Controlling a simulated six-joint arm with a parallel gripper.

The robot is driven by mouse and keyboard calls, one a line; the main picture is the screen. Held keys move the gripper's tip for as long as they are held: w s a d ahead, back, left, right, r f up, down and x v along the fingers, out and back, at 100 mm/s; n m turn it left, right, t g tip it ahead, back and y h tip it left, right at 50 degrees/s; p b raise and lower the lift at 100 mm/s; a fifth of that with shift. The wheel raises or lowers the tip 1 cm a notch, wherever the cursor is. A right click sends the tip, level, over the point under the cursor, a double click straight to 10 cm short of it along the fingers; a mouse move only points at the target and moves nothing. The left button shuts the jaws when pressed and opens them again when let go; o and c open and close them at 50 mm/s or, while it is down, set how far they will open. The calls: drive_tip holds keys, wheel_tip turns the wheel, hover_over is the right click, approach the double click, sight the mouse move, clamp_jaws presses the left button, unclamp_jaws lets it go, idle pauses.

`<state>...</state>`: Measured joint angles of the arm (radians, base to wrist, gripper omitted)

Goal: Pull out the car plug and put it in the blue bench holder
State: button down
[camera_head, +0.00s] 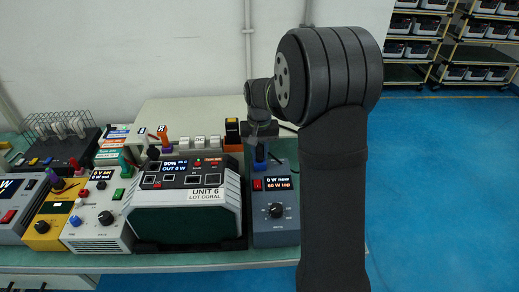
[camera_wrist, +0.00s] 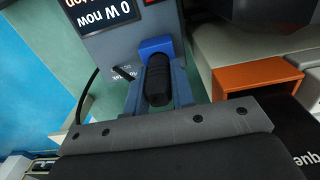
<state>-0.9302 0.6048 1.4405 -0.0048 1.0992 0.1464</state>
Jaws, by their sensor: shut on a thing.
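The car plug is a black ribbed cylinder (camera_wrist: 157,80) in the wrist view, between the two blue-grey fingers of my gripper (camera_wrist: 158,98). My gripper is shut on it. The blue holder (camera_wrist: 155,46) is a small block right at the plug's far end; I cannot tell how deep the plug sits in it. In the head view my gripper (camera_head: 260,150) points down behind the grey-blue meter box (camera_head: 275,225), whose screen reads 0 W now, 60 W top. The plug is hidden there by my gripper and arm.
The large UNIT 6 power station (camera_head: 190,215) stands left of the meter box. An orange block (camera_wrist: 262,75) lies close to the right of my gripper in the wrist view. A black cable (camera_wrist: 88,95) curves at the left. Other instruments crowd the bench's left.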

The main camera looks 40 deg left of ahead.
drive_tip(key=shift+f, duration=0.3)
drive_tip(key=c, duration=1.1)
unclamp_jaws()
drive_tip(key=shift+c, duration=0.2)
wheel_tip(320, 180, up, 17)
drive_tip(key=shift+r, duration=0.2)
drive_tip(key=shift+f, duration=0.1)
wheel_tip(320, 180, down, 17)
drive_tip(key=shift+f, duration=0.15)
drive_tip(key=shift+r, duration=0.2)
